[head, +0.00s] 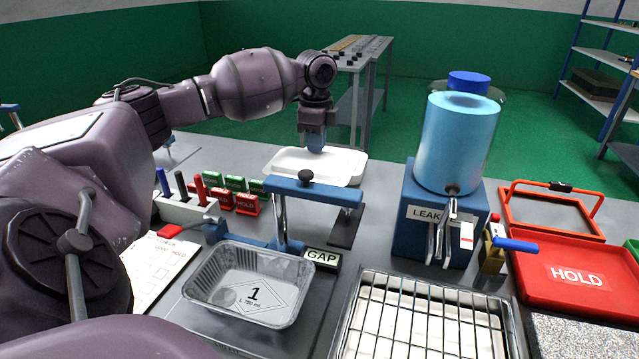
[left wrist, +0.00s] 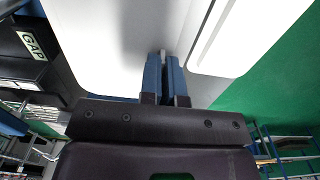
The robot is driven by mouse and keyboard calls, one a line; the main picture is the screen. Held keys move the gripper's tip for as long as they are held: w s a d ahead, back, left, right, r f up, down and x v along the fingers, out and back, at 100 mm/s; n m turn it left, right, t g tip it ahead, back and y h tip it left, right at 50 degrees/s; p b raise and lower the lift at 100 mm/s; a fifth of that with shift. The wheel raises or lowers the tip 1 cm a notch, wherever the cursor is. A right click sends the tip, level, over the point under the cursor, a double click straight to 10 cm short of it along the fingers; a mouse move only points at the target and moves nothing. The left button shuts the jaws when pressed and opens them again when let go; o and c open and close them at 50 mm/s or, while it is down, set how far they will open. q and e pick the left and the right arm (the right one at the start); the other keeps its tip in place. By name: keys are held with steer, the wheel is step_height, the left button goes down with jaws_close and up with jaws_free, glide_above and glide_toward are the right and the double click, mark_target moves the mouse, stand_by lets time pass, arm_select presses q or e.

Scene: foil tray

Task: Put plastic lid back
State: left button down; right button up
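A white plastic lid or shallow white tray (head: 290,163) lies on the table behind the blue frame. My left gripper (head: 316,146) points down at its far edge, at or just above it. In the left wrist view the blue fingers (left wrist: 166,72) are close together over the white surface (left wrist: 95,45), with a thin pale strip between them. I cannot tell whether that strip is part of the lid. An open foil tray (head: 215,293) marked 1 stands in front of the blue frame. My right gripper is not in view.
The blue gauge frame (head: 315,190) with its GAP label (head: 322,257) stands between foil tray and white piece. A blue leak tester (head: 455,150), wire rack (head: 420,325) and red HOLD tray (head: 575,275) are to the right. Markers and red and green blocks (head: 247,204) stand left.

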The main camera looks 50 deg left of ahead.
mark_target(316, 160)
arm_select(q)
step_height(316, 160, down, 5)
steer(key=shift+r+b, duration=0.15)
steer(key=shift+b, duration=0.2)
step_height(316, 160, down, 6)
steer(key=shift+r+b, duration=0.1)
steer(key=shift+b, duration=0.5)
steer(key=c, duration=1.3)
jaws_free()
steer(key=shift+c, duration=0.2)
steer(key=shift+r, duration=0.1)
step_height(316, 160, up, 12)
steer(key=shift+p, duration=1.2)
steer(key=shift+r, duration=0.1)
